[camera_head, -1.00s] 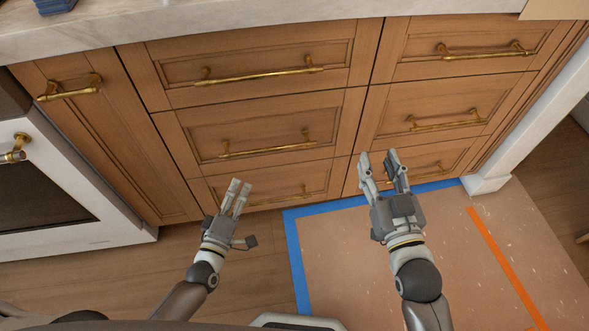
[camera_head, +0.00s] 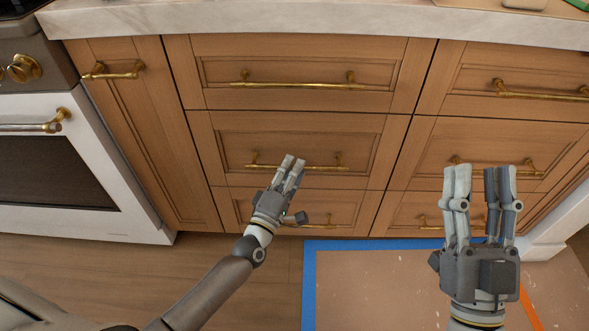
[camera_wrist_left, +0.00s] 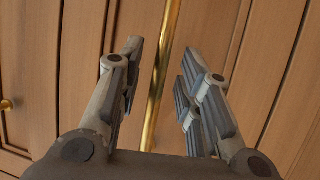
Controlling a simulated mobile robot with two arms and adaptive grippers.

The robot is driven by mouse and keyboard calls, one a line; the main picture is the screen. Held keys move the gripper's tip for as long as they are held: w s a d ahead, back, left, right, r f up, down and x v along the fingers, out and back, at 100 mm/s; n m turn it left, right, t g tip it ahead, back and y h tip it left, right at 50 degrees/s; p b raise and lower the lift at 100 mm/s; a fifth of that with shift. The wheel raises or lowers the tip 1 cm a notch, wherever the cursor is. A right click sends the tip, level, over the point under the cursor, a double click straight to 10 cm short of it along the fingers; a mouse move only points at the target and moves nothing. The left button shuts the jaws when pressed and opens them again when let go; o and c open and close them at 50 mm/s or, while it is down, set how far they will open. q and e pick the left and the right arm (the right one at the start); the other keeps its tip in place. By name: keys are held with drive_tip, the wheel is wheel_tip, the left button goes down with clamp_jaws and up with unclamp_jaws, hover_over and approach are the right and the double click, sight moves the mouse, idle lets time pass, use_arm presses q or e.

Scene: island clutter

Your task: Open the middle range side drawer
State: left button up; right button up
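The middle drawer (camera_head: 225,135) of the stack beside the range is shut, flush with the wooden cabinet front. Its brass bar handle (camera_head: 325,168) runs across its lower part. My left gripper (camera_head: 291,163) is at this handle and covers part of it in the head view. In the left wrist view its two fingers (camera_wrist_left: 163,50) are apart, and the brass bar (camera_wrist_left: 158,85) runs between them without visible contact. How deep the bar sits between the fingers is hard to tell. My right gripper (camera_head: 480,170) is open and empty before the right-hand drawers.
The upper drawer (camera_head: 300,98) and the lower drawer (camera_head: 345,212) of the same stack are shut. The right-hand drawers (camera_head: 500,135) are shut. The white range (camera_head: 60,215) stands at left. The marble countertop (camera_head: 300,22) overhangs above. Blue tape (camera_head: 308,290) edges a mat on the floor.

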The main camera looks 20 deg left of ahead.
use_arm(q)
drive_tip(key=shift+w+d+r, duration=0.1)
drive_tip(key=shift+w, duration=0.5)
clamp_jaws()
